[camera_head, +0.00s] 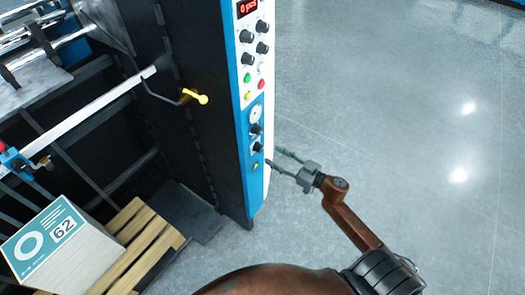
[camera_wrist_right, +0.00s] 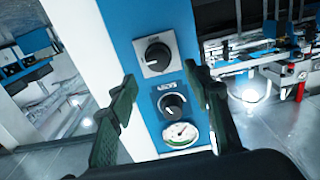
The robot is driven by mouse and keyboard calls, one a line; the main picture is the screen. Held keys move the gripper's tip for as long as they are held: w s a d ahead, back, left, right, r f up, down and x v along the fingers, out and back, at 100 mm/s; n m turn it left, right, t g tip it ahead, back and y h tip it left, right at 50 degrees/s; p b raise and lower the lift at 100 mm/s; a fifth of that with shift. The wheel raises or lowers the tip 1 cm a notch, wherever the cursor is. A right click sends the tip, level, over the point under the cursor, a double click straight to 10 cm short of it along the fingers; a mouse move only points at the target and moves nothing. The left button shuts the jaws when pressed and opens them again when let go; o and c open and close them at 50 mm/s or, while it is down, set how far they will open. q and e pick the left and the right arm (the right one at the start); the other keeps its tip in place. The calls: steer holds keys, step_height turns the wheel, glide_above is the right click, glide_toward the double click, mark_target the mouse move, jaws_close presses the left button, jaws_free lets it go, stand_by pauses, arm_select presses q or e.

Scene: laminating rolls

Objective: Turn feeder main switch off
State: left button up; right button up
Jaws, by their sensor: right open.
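The feeder's tall control panel (camera_head: 243,100) has a blue and white front with knobs, buttons and a gauge. Its two lowest black rotary knobs are below the gauge, the lowest knob (camera_head: 257,147) near my right gripper. In the right wrist view, a black knob on a grey plate (camera_wrist_right: 158,57) and another black knob (camera_wrist_right: 172,105) show near a gauge (camera_wrist_right: 180,134). Which one is the main switch I cannot read. My right gripper (camera_head: 272,157) is open and empty at the panel's lower right, its fingers (camera_wrist_right: 160,74) on either side of the knob area. Contact is unclear. My left gripper is out of view.
A yellow-handled lever (camera_head: 195,96) sticks out left of the panel. A boxed stack labelled 62 (camera_head: 60,245) rests on a wooden pallet (camera_head: 150,240) at the lower left. The grey floor (camera_head: 400,100) to the right is clear.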

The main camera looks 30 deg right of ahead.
mark_target(262, 149)
steer(key=x, duration=0.6)
steer(key=shift+w+a+f+b, duration=0.1)
steer(key=shift+w+b, duration=0.2)
steer(key=shift+w, duration=0.1)
steer(key=shift+c, duration=0.3)
steer(key=c, duration=1)
steer(key=shift+c, duration=0.3)
